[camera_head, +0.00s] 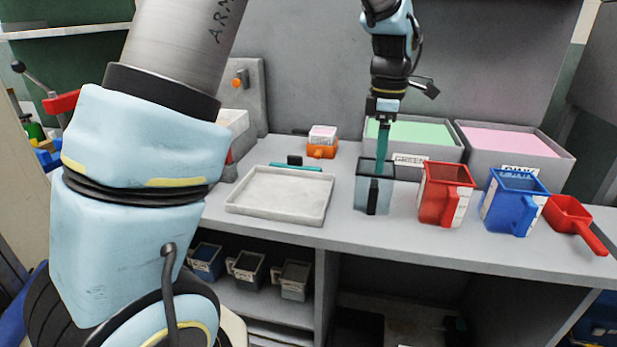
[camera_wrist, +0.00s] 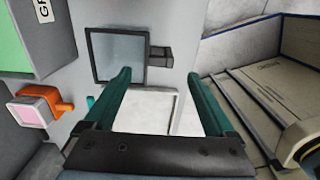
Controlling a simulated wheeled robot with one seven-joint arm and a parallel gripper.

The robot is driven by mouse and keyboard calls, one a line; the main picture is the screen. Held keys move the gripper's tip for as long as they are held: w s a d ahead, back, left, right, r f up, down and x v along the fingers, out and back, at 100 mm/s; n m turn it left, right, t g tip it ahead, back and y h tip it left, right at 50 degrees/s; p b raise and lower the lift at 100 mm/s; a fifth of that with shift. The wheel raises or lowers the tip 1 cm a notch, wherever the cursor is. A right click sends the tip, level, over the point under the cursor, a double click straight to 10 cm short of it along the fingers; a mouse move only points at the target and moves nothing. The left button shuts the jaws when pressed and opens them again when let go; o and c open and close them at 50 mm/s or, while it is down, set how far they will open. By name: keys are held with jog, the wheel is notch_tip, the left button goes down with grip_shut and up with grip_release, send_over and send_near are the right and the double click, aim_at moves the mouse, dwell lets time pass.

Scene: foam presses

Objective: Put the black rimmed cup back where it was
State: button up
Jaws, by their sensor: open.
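The black rimmed cup (camera_head: 361,195) stands upright on the grey bench, with a see-through grey body and a dark handle facing the front. In the wrist view the cup (camera_wrist: 117,58) shows its square black rim from above, with its handle (camera_wrist: 161,56) pointing right. My gripper (camera_head: 382,165) points down over the cup in the head view. In the wrist view my gripper (camera_wrist: 158,74) has its two green fingers spread wide with nothing between them. The handle lies just past the fingertips, roughly in line with the gap. I cannot tell whether a finger touches the cup.
A red cup (camera_head: 437,205) and a blue cup (camera_head: 508,212) stand to the right, then a red scoop (camera_head: 569,212). Behind are green (camera_head: 418,133) and pink (camera_head: 512,141) bins. A white tray (camera_head: 275,210) lies left. Several cups sit on the shelf below, including one (camera_head: 294,280).

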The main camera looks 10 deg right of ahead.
jog(key=s+a+f+m, duration=0.2)
jog(key=a+m, duration=0.5)
jog(key=a, duration=1)
jog(key=s+a+f+m+t, duration=0.1)
jog(key=s+a+f+m, duration=0.2)
jog(key=a, duration=1.4)
jog(key=m, duration=0.4)
jog(key=shift+f+t, duration=0.2)
jog(key=shift+t, duration=0.1)
jog(key=shift+w+a, duration=0.1)
